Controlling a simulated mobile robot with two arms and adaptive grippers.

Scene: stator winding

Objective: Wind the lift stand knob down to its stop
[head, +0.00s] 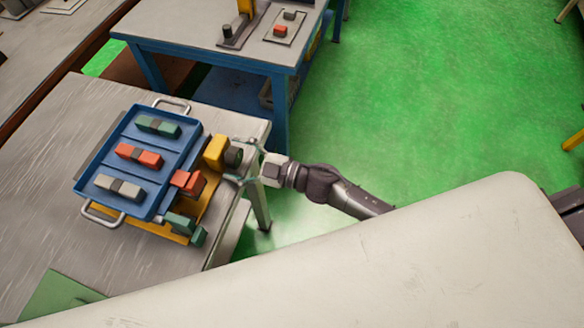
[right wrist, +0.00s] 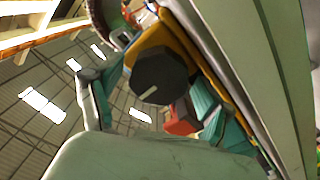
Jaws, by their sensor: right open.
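The lift stand (head: 209,203) is yellow and sits on the grey table under a blue tray. Its dark knob (head: 234,156) sticks out on the right side, beside a yellow block. In the right wrist view the knob (right wrist: 158,80) is dark and faceted, with a pale line on its face. My right gripper (head: 246,165) is open at the knob, facing it from the right. In the right wrist view its fingers (right wrist: 152,98) stand apart, one on each side of the knob; I cannot tell whether they touch it. My left gripper is not in view.
The blue tray (head: 148,210) has metal handles and carries green, red and grey pieces. A red block (head: 188,182) and a green block (head: 181,222) sit beside the tray. A blue-framed bench (head: 185,35) stands behind. Green floor (head: 420,90) is clear at right.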

